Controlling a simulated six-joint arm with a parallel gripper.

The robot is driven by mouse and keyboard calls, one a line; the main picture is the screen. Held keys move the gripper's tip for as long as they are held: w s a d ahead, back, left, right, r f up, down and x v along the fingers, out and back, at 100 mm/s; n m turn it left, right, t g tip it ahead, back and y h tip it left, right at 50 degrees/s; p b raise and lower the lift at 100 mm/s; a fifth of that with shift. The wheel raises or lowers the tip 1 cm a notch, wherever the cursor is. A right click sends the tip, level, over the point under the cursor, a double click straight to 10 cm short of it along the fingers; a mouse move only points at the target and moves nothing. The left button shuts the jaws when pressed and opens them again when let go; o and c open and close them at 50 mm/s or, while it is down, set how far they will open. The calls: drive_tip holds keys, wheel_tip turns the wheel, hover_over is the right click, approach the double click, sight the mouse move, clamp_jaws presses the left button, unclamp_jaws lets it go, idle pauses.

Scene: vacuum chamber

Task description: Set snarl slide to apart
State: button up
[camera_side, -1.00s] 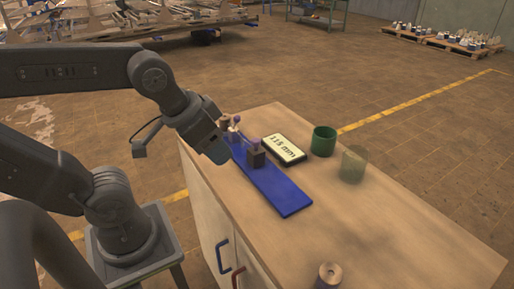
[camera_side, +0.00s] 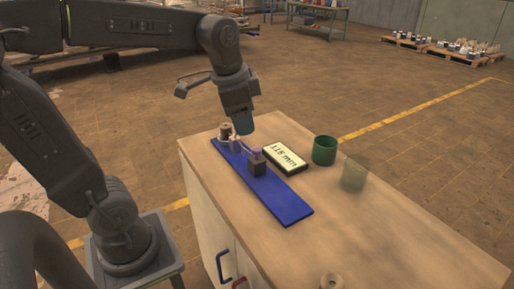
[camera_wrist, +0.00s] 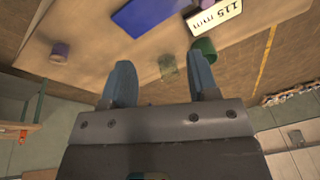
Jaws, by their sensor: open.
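The slide is a long blue board (camera_side: 278,197) on the bench. A dark block (camera_side: 257,168) with a purple top sits near its middle. A brown round piece (camera_side: 225,131) and a small pale purple piece (camera_side: 235,144) are at its far left end. A thin pale link seems to run toward the dark block. A display (camera_side: 285,157) beside the board reads 115 mm. My gripper (camera_side: 244,126) hangs above the far part of the board, clear of the pieces.
A green cup (camera_side: 324,150) and a translucent cup (camera_side: 354,174) stand right of the display. A round piece (camera_side: 331,282) is at the bench's near edge. The bench (camera_side: 385,235) is bare on the right. Pallets with goods stand far behind.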

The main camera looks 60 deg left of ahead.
sight(257, 149)
drive_tip(key=w+a+f+m+g, duration=0.25)
drive_tip(key=w+a+m, duration=0.25)
drive_tip(key=w+a, duration=0.35)
wheel_tip(257, 149, down, 13)
drive_tip(key=shift+d+r, duration=0.1)
drive_tip(key=shift+d, duration=0.05)
drive_tip(key=shift+c, duration=0.3)
clamp_jaws()
